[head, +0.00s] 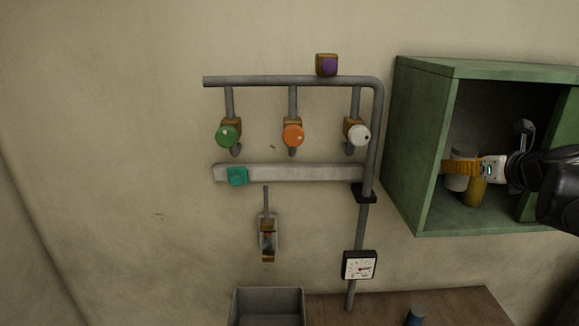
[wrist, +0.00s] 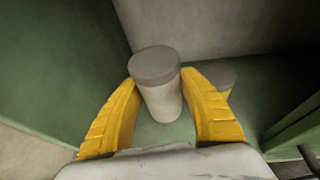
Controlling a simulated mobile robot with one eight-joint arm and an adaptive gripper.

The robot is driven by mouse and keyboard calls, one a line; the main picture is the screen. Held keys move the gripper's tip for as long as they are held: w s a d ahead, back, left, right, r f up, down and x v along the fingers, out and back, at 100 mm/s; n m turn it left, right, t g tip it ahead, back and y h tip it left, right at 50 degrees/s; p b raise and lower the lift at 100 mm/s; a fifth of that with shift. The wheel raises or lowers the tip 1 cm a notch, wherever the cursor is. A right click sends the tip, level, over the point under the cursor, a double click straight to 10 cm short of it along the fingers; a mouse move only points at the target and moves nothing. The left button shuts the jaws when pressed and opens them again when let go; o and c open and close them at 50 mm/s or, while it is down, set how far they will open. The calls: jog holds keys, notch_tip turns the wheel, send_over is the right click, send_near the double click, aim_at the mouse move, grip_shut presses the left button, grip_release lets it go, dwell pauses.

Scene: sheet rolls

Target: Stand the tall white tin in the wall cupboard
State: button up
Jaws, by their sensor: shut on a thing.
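The tall white tin (head: 456,182) is inside the green wall cupboard (head: 412,150), near its left side. In the wrist view the tin (wrist: 160,100) has a grey-brown lid and looks upright. My gripper (head: 458,167) reaches in from the right with its yellow fingers shut on the tin. In the wrist view my gripper (wrist: 158,98) has one finger on each side of it. I cannot tell whether its base touches the cupboard floor.
A grey object (head: 523,130) is further right in the cupboard, partly hidden by my arm. Left of the cupboard are wall pipes with coloured valves (head: 293,135) and a gauge (head: 360,265).

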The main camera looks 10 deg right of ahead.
jog(key=w+f, duration=0.1)
jog(key=f, duration=0.1)
jog(key=w+a+f, duration=0.1)
jog(key=w+f, duration=0.1)
jog(key=w+a+f+p, duration=0.1)
jog(key=w+f, duration=0.1)
jog(key=f, duration=0.1)
jog(key=shift+f, duration=0.1)
jog(key=shift+f, duration=0.15)
jog(key=o, duration=1.4)
